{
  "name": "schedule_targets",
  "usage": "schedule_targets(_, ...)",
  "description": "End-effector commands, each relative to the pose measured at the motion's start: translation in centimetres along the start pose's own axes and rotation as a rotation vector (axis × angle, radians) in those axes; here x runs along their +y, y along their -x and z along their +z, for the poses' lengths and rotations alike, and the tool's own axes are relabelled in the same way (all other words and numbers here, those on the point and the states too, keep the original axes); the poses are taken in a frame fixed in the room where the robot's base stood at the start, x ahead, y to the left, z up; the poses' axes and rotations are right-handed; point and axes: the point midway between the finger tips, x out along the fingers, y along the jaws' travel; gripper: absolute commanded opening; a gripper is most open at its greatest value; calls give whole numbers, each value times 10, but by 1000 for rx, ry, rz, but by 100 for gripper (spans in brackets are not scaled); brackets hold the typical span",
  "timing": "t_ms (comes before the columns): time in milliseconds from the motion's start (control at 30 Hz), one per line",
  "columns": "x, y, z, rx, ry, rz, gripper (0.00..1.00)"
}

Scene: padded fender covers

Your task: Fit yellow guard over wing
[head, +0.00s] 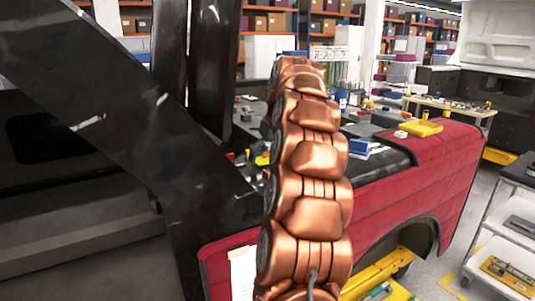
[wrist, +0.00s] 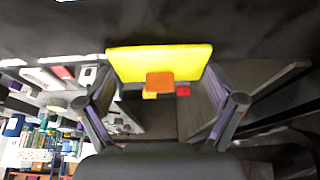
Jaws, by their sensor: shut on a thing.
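In the wrist view, a flat bright yellow piece, apparently the yellow guard (wrist: 150,62), spans between the fingertips of my gripper (wrist: 160,70). My gripper is shut on it. An orange block (wrist: 160,82) shows at the middle of its near edge. In the head view, the red wing (head: 420,178) of a vehicle runs from the lower middle to the right, with a wheel arch below. My copper arm hides part of the wing, and my gripper is not clearly visible there. Contact between the guard and the wing cannot be told.
A yellow tray-like item (head: 421,128) lies on the wing's upper surface, with a small white item (head: 400,134) beside it. Dark pillars and a slanted dark panel (head: 110,110) fill the left. A grey cart (head: 508,225) stands at the right. Pale floor shows between cart and wing.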

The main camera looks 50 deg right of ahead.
Motion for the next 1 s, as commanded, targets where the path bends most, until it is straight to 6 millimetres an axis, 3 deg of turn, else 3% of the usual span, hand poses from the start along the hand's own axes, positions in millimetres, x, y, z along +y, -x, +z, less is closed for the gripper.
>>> schedule_targets(400, 0, 0, 0, -1, 0, 0, 58)
schedule_targets(433, 0, 0, 0, -1, 0, 0, 96)
schedule_targets(467, 0, 0, 0, -1, 0, 0, 99)
schedule_targets(833, 0, 1, 0, -2, 0, 0, 100)
schedule_targets(1000, 0, 12, 0, -2, 0, -1, 100)
